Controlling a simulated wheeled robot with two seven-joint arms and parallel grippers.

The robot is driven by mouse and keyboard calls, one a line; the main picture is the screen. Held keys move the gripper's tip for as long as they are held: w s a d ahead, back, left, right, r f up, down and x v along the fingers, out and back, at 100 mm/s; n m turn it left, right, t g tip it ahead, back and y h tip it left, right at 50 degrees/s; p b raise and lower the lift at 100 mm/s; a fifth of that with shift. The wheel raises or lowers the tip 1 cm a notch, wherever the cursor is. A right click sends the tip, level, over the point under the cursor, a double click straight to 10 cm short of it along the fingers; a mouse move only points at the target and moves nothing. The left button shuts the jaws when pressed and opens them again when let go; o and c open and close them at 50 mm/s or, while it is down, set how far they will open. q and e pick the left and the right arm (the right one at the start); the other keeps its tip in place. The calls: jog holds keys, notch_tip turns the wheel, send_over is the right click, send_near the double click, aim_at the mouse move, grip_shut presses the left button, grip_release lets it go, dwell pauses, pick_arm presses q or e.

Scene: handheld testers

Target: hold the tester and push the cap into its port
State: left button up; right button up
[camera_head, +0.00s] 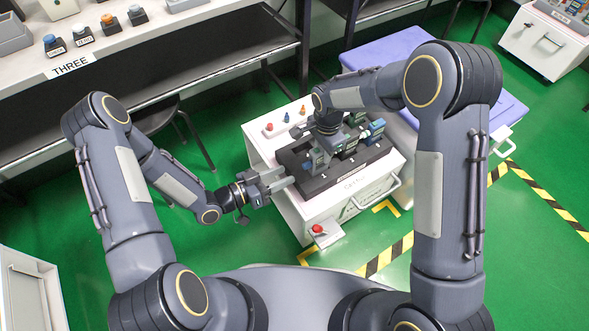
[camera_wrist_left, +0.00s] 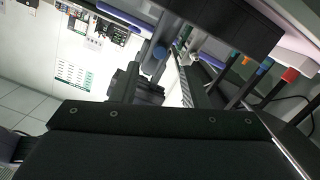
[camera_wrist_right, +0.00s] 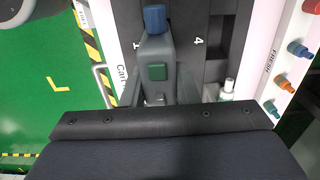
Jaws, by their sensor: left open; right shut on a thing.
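My right gripper (camera_head: 322,140) is shut on a grey tester (camera_head: 318,160) with a green screen at the black tray's left end. In the right wrist view the tester (camera_wrist_right: 157,90) has a blue cap (camera_wrist_right: 154,18) at its far end; I cannot tell how deep the cap sits. My left gripper (camera_head: 280,182) is open and empty, just left of the tester. In the left wrist view a blue round end (camera_wrist_left: 160,52) shows between the spread fingers, beyond their tips. Whether the tester touches the tray is hidden.
The black tray (camera_head: 318,187) on the white cart holds other testers (camera_head: 375,129). Small coloured caps, including an orange one (camera_head: 269,127), stand along the cart's far left edge. A red button (camera_head: 318,229) is at the cart's near side. A bench (camera_head: 180,40) stands behind left.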

pick_arm(q)
jog(key=v, duration=0.5)
jog(key=shift+s+a, duration=0.2)
jog(key=shift+a, duration=0.15)
pick_arm(e)
jog(key=o, duration=1)
jog(key=shift+o, duration=0.2)
jog(key=shift+r, duration=0.1)
